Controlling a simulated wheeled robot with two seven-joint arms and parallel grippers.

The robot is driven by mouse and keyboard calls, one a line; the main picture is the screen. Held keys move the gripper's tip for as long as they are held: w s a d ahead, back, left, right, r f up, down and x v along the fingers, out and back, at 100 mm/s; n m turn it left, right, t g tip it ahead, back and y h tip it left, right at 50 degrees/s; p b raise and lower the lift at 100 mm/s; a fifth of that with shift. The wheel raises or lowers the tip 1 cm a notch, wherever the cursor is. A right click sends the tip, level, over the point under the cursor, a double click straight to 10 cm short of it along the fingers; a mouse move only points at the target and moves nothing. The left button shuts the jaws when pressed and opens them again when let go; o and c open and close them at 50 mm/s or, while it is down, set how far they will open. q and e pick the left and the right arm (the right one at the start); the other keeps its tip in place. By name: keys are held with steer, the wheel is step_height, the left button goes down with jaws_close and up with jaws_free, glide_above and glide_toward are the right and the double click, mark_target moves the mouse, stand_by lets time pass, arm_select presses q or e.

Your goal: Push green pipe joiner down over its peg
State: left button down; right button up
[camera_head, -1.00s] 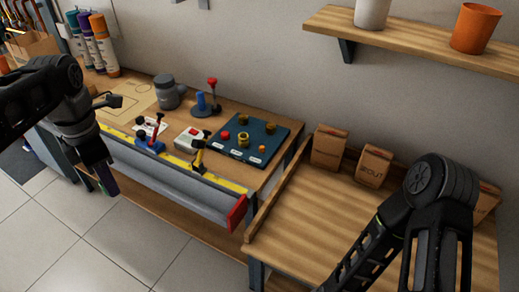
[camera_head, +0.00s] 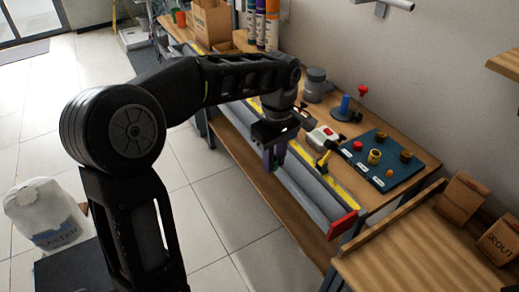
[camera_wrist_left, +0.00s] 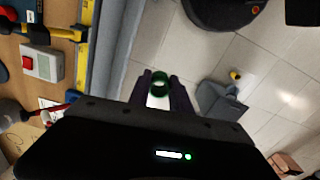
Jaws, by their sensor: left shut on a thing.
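A green ring-shaped pipe joiner (camera_wrist_left: 159,86) sits between the fingertips of my left gripper (camera_wrist_left: 160,91) in the left wrist view. The gripper is shut on it. In the head view the left gripper (camera_head: 275,157) points down in front of the workbench edge, over the floor side. The joiner is not clear there. The dark blue board (camera_head: 405,172) lies on the bench to the right of the gripper and apart from it. It bears a red piece (camera_head: 357,146), brass-coloured pieces (camera_head: 375,157) and white labels. I cannot tell which peg is for green. My right gripper is out of view.
A yellow strip and a grey channel with a red end (camera_head: 342,224) run along the bench front.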

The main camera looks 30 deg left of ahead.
arm_select(q)
steer(key=w+d+f+m, duration=0.4)
steer(key=d+f+m, duration=0.3)
steer(key=m, duration=0.7)
steer(key=shift+w+d+f, duration=0.15)
steer(key=shift+f, duration=0.5)
